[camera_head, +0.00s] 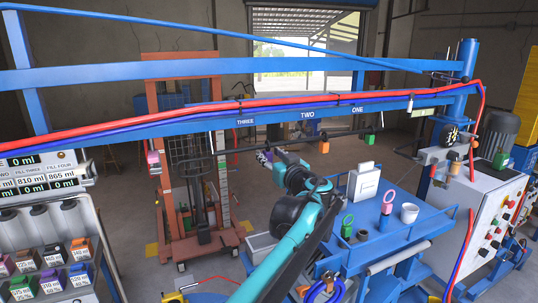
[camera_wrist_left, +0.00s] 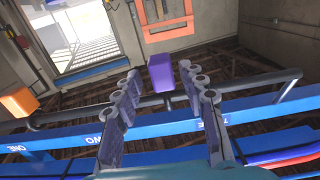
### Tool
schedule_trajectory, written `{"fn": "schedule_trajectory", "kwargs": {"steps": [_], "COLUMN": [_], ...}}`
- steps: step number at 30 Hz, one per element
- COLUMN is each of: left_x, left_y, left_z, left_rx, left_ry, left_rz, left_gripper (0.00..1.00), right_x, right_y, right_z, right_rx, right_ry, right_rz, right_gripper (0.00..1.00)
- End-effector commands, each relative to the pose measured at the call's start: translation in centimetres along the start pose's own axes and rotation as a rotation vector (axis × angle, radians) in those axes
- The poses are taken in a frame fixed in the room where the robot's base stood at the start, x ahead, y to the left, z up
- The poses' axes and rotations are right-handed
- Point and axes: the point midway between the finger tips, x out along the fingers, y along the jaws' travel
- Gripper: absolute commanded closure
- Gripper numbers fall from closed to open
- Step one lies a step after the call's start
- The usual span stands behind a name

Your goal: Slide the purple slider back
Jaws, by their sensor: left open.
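The purple slider (camera_wrist_left: 161,73) is a small block on a dark rail (camera_wrist_left: 240,86) in the left wrist view. It appears between and just beyond the tips of my left gripper (camera_wrist_left: 160,82). The fingers are spread, one on each side of it; contact cannot be made out. My right gripper is not in view.
A blue beam (camera_head: 200,124) with red and blue hoses runs above the rail. A blue cart (camera_head: 395,238) with a white container and cup stands right of my arm. An orange lift frame (camera_head: 155,195) stands behind.

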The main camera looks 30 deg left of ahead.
Motion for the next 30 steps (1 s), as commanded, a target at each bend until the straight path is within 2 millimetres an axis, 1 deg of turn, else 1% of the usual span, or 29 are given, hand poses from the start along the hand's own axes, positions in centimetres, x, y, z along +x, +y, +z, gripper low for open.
{"fn": "schedule_trajectory", "kwargs": {"steps": [1, 9, 12, 15, 20, 30], "left_x": [-1.0, -7.0, -8.7, -9.9, -10.8, -10.8], "left_y": [0.1, 0.3, 0.3, 0.3, 0.3, 0.2], "left_z": [0.0, 0.0, 0.0, 0.0, 0.0, 0.0], "left_rx": [0.0, 0.001, 0.001, 0.001, 0.001, 0.001], "left_ry": [0.0, 0.0, 0.0, 0.0, 0.001, 0.001], "left_rz": [0.003, 0.006, 0.005, 0.005, 0.003, 0.002], "left_gripper": [0.59, 0.59, 0.59, 0.59, 0.59, 0.59], "right_x": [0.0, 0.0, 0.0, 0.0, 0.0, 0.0], "right_y": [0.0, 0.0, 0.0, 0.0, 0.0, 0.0], "right_z": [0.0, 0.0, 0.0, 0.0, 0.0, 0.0], "right_rx": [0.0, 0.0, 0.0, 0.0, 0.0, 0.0], "right_ry": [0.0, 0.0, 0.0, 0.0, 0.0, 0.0], "right_rz": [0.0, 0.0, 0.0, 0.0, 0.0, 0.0], "right_gripper": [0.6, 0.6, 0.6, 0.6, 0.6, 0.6]}}
